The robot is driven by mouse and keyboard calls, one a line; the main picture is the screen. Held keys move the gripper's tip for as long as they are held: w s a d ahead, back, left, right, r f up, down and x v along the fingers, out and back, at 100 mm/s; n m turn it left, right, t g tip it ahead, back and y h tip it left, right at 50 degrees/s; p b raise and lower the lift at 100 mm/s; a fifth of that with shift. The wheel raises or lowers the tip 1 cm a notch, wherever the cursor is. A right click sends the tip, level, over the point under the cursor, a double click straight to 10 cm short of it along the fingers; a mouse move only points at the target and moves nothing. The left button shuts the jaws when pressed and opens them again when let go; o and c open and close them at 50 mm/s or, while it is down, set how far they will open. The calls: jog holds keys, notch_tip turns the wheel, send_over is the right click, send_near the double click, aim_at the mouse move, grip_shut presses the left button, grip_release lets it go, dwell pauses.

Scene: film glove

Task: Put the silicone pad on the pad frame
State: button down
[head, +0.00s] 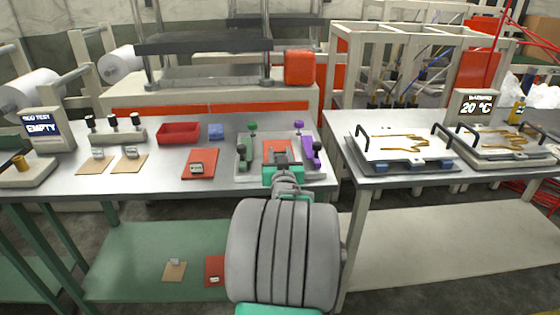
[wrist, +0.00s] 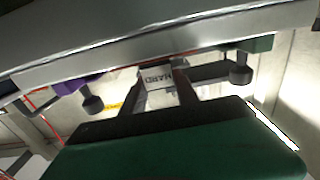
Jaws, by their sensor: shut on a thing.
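My gripper (head: 280,158) is over the pad frame (head: 243,174), a pale tray with green clamps (head: 243,155) at the left and purple clamps (head: 305,147) at the right. An orange-red pad (head: 270,146) shows inside the frame, partly hidden behind my gripper. In the wrist view, the dark fingers (wrist: 158,90) are shut on a small grey block (wrist: 157,75) reading "HARD". I cannot tell whether the pad lies flat on the frame or hangs just above it. Another red pad (head: 207,158), with a small labelled block on it, lies on the table left of the frame.
Two tan squares (head: 129,164) with labelled blocks lie further left, near a display reading "EMPTY" (head: 40,128). Two handled plates (head: 400,143) are on the right table.

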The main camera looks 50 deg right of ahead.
jog(key=c, duration=1.3)
grip_release()
jog(key=shift+c, duration=0.2)
jog(key=o, duration=0.4)
jog(key=shift+r, duration=0.1)
